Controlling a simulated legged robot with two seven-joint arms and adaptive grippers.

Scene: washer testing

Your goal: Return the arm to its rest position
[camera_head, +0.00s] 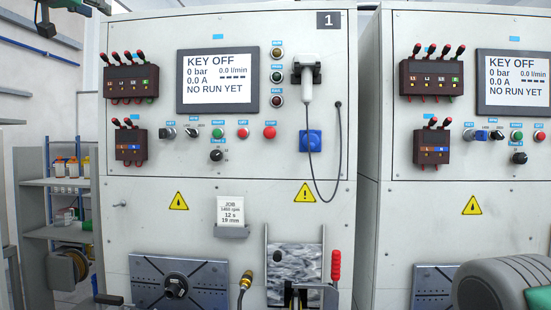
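My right gripper is not in view.
Test cabinet 1 (170,235) stands ahead, with a screen (217,80) reading KEY OFF. A white handset (306,85) hangs on it with a cable. A red lever (336,265) and a brass-coloured coupling (245,281) are low down. A second cabinet (430,220) stands right, shelves (50,232) left.

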